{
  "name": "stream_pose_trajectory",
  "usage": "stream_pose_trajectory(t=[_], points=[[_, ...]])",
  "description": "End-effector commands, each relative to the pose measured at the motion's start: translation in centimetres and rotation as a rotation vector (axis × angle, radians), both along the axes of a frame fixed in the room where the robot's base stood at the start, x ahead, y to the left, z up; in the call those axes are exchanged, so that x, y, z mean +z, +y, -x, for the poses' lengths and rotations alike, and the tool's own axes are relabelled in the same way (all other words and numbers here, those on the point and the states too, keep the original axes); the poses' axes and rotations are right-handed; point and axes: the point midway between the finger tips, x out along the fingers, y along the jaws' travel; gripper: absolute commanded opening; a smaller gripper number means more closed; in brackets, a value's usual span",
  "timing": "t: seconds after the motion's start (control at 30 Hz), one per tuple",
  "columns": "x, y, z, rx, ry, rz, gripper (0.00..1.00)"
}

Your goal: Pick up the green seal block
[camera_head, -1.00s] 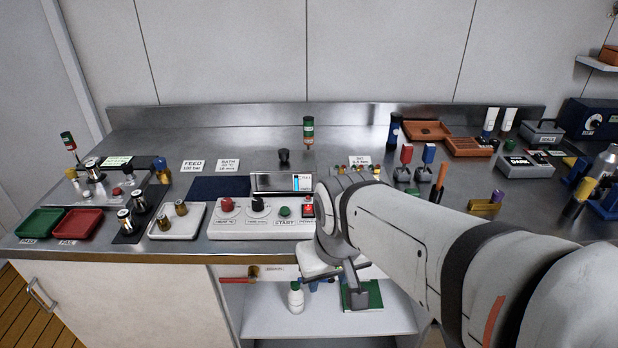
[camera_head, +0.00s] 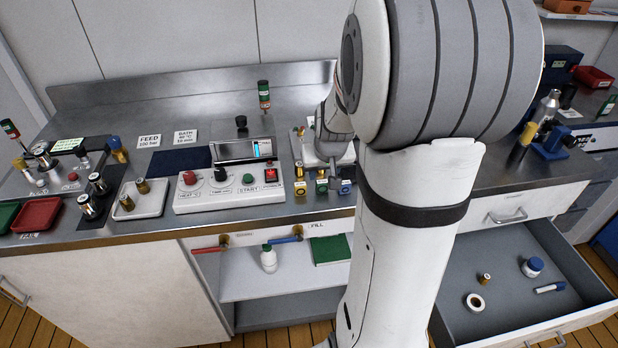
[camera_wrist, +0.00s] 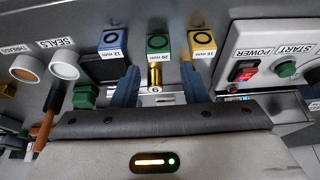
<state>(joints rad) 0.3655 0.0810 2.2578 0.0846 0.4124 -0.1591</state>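The green seal block (camera_wrist: 158,44) has a dark ring on its face and a size label below it. It stands between the blue seal block (camera_wrist: 112,40) and the yellow seal block (camera_wrist: 202,42) in the wrist view. In the head view the green block (camera_head: 322,186) is at the bench's front edge. My gripper (camera_wrist: 159,69) is open, its two blue-grey fingers apart and pointing towards the row of blocks. A brass cylinder (camera_wrist: 155,76) shows between the fingers, apart from both. In the head view my arm hides most of the gripper.
A white control box (camera_head: 228,194) stands left of the blocks. A green object (camera_wrist: 85,96) and round holders (camera_wrist: 64,66) lie left in the wrist view. An open drawer (camera_head: 520,268) juts out at the lower right. Red and blue handled valves hang below the bench edge.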

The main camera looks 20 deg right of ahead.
Motion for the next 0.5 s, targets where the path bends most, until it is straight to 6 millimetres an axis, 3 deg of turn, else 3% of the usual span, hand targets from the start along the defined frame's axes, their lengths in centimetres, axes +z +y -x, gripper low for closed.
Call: stream_pose_trajectory(t=[0.5], points=[[-5.1, -0.6, -2.0, 0.000, 0.002, -0.001, 0.40]])
